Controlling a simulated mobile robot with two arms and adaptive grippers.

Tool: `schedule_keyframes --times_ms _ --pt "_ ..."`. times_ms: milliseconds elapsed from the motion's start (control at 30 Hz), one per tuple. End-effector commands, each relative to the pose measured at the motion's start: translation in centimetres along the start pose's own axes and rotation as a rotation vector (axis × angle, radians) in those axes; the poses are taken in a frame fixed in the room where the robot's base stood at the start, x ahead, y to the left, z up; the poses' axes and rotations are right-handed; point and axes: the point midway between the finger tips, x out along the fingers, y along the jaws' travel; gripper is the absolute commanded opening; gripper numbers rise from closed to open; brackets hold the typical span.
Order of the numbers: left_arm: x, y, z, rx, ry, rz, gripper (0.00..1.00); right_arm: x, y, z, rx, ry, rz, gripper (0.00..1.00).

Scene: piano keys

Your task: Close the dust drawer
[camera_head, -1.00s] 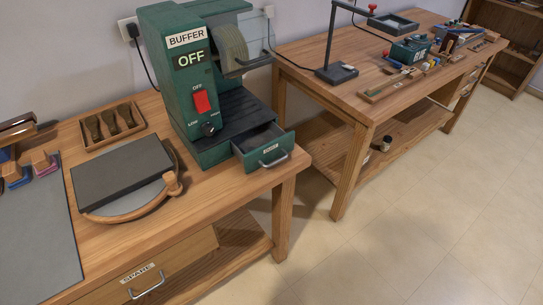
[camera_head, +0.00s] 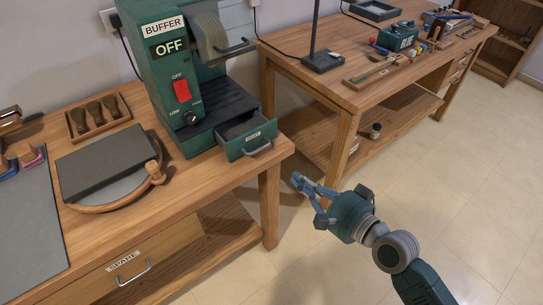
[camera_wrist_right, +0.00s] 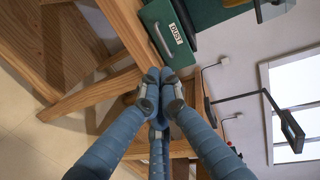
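The dust drawer (camera_head: 249,139) is a green drawer with a metal handle and a small label. It sticks out open from the base of the green buffer machine (camera_head: 170,90), and its inside shows. In the right wrist view the drawer front (camera_wrist_right: 155,18) with its "DUST" label is at the top, just beyond the fingers. My right gripper (camera_head: 300,182) is to the right of and below the drawer in the head view, apart from it and off the bench edge. Its blue fingers meet at the tips in the right wrist view (camera_wrist_right: 160,92), with nothing between them. My left gripper is out of view.
The buffer stands on a wooden bench (camera_head: 200,187) with a brush rack (camera_head: 97,117), a dark slab (camera_head: 112,165) and a closed "SPARE" drawer (camera_head: 127,272). A second bench (camera_head: 370,98) with a lamp and tools stands behind. The floor (camera_head: 450,180) at right is clear.

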Motion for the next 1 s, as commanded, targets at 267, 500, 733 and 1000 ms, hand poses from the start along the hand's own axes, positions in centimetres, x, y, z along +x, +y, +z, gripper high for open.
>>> schedule_keyframes --times_ms 267,500,733,1000 --pt "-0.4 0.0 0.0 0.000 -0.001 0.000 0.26 3.9 -0.4 0.0 0.006 -0.001 -0.006 0.00" --pt "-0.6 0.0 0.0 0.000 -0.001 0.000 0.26 9.2 -0.4 0.0 0.003 -0.001 -0.005 0.00" --pt "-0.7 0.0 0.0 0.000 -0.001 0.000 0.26 12.7 -0.3 0.0 0.001 0.000 -0.004 0.00" --pt "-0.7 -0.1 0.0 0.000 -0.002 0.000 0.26 13.9 -0.2 0.1 0.001 -0.001 -0.002 0.00"
